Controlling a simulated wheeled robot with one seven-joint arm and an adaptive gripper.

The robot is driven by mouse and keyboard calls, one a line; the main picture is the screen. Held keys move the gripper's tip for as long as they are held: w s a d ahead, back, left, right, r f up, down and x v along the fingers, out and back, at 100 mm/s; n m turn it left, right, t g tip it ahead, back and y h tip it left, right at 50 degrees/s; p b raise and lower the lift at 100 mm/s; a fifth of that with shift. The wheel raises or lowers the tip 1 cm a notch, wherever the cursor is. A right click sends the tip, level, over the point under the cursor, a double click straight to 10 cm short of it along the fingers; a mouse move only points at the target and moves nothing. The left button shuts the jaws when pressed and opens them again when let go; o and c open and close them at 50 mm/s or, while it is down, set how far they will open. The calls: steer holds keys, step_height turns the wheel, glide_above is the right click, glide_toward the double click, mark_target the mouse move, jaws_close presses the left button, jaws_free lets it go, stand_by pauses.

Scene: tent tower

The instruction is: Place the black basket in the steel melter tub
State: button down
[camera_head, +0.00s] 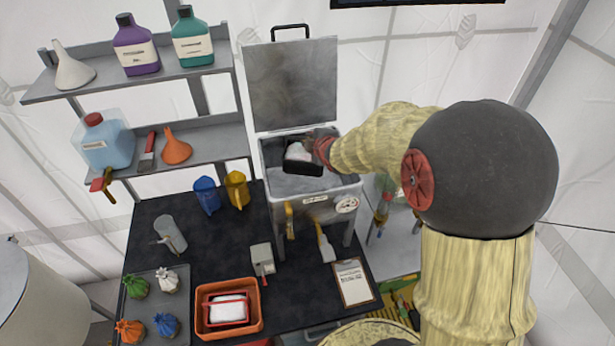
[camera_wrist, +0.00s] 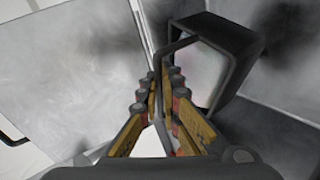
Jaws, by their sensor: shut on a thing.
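The black basket (camera_head: 303,167) holds something white and is at the opening of the steel melter tub (camera_head: 322,186), above or just inside it. My gripper (camera_head: 322,143) is shut on the basket at its right rear side in the head view. In the wrist view the gripper (camera_wrist: 166,90) has its fingers closed on the thin black handle, and the basket (camera_wrist: 222,50) hangs tilted beyond them. Grey tub walls (camera_wrist: 285,125) surround it there. The tub's steel lid (camera_head: 292,85) stands open behind. I cannot tell whether the basket touches the tub floor.
Shelves with bottles (camera_head: 137,47) stand at the left. A yellow-handled valve (camera_head: 289,219) juts from the tub's front.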

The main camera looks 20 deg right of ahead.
steer(key=shift+f, duration=4.1)
steer(key=shift+f, duration=0.15)
steer(key=c, duration=2)
jaws_free()
steer(key=shift+s, duration=0.1)
steer(key=shift+c, duration=0.2)
steer(key=shift+o, duration=0.2)
